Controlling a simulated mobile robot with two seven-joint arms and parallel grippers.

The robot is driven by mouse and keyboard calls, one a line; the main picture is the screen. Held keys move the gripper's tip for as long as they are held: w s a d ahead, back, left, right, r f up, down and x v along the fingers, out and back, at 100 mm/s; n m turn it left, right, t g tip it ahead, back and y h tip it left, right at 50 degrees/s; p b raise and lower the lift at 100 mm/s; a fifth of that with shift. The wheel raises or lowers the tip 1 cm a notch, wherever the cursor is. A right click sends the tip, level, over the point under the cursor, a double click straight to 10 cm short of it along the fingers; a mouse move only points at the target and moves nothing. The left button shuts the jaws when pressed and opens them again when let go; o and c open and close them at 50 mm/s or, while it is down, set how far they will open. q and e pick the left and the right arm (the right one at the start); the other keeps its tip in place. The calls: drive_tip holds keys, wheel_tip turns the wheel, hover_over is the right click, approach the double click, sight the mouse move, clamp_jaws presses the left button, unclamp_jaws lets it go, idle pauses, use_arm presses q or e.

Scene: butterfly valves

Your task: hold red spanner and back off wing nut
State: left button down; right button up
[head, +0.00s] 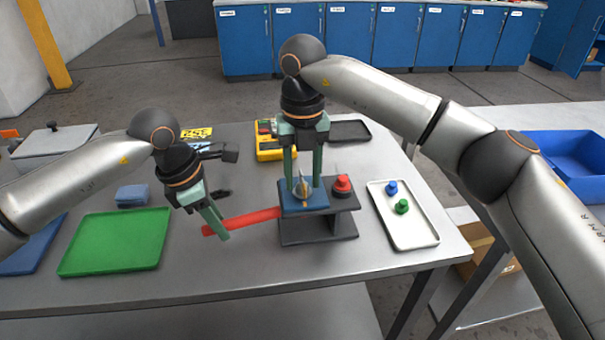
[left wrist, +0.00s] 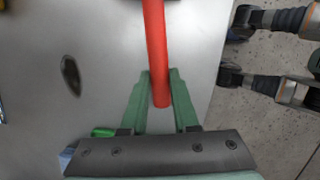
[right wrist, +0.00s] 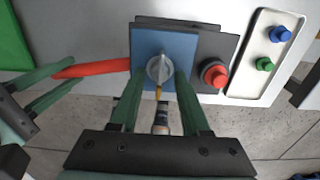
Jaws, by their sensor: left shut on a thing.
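The red spanner (head: 252,218) lies level, its right end at the blue block (head: 290,207) on the dark stand (head: 320,235). My left gripper (head: 218,228) is shut on the spanner's free left end, also seen in the left wrist view (left wrist: 158,60). The spanner's far end is hidden against the block. A silver wing nut (right wrist: 158,68) with a yellowish tip sits on top of the block. My right gripper (right wrist: 159,75) points down over it, open, one green finger on each side, with gaps visible between the fingers and the nut.
A red knob (head: 342,184) stands on the stand just right of the block. A white tray (head: 408,230) with a blue and a green knob lies further right. A green tray (head: 118,245) lies left. A yellow device (head: 272,150) and a black tray (head: 350,131) stand behind.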

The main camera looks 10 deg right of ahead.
clamp_jaws()
